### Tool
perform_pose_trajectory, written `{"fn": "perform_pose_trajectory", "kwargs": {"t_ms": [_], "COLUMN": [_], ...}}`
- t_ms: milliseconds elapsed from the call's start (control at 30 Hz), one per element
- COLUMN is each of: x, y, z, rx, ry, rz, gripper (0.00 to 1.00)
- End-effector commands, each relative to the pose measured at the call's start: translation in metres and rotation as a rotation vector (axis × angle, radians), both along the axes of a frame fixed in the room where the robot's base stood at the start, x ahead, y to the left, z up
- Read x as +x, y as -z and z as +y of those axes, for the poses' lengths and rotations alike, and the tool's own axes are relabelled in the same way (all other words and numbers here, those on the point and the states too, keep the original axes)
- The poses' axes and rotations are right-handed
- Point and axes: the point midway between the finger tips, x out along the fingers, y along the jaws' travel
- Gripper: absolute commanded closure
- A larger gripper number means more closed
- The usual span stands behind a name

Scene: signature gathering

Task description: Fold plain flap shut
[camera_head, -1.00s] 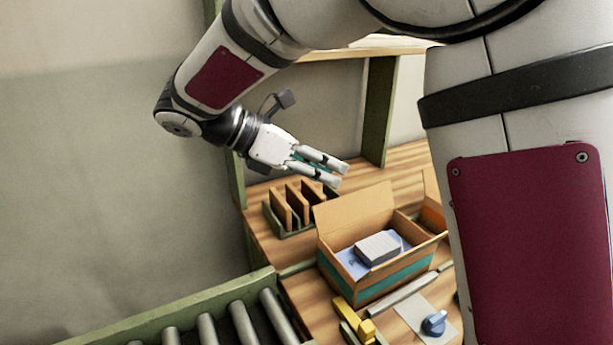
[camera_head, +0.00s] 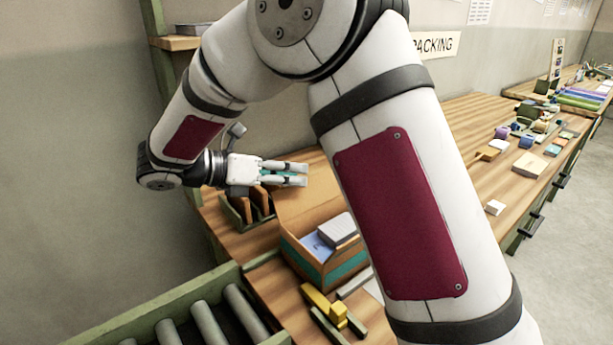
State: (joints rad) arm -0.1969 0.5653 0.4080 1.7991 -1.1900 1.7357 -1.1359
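An open cardboard box (camera_head: 296,251) with a teal stripe stands on the wooden bench. A plain cardboard flap (camera_head: 303,208) stands raised along its far left side. A grey-white block (camera_head: 337,229) and a blue-and-white sheet (camera_head: 313,246) are inside. My gripper (camera_head: 304,174) is above and behind the raised flap, fingers pointing right. Nothing shows held in it. The two fingers lie close together with a narrow gap, so I cannot tell whether it is open or shut. My own arm hides the right part of the box and any flap there.
A green rack with brown dividers (camera_head: 250,204) stands left of the box, under my gripper. The bench (camera_head: 458,130) stretches right with small items.

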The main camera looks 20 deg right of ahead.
Motion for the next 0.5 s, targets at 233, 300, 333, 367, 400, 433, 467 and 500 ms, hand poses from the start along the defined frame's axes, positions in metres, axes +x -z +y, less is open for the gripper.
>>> {"fn": "perform_pose_trajectory", "kwargs": {"t_ms": [233,300,333,367,400,433,467,500], "x": [0.004,0.005,0.005,0.005,0.005,0.005,0.005,0.005], "y": [0.012,0.013,0.014,0.014,0.014,0.015,0.015,0.015], "z": [-0.031,-0.036,-0.037,-0.038,-0.039,-0.039,-0.039,-0.039], "rx": [0.0,0.001,0.001,0.001,0.001,0.001,0.001,0.001], "ry": [0.0,0.002,0.002,0.001,0.001,0.001,0.0,0.0], "rz": [-0.001,0.0,0.0,-0.001,-0.001,-0.001,-0.001,-0.001], "gripper": [0.77,0.77,0.77,0.77,0.77,0.77,0.77,0.77]}}
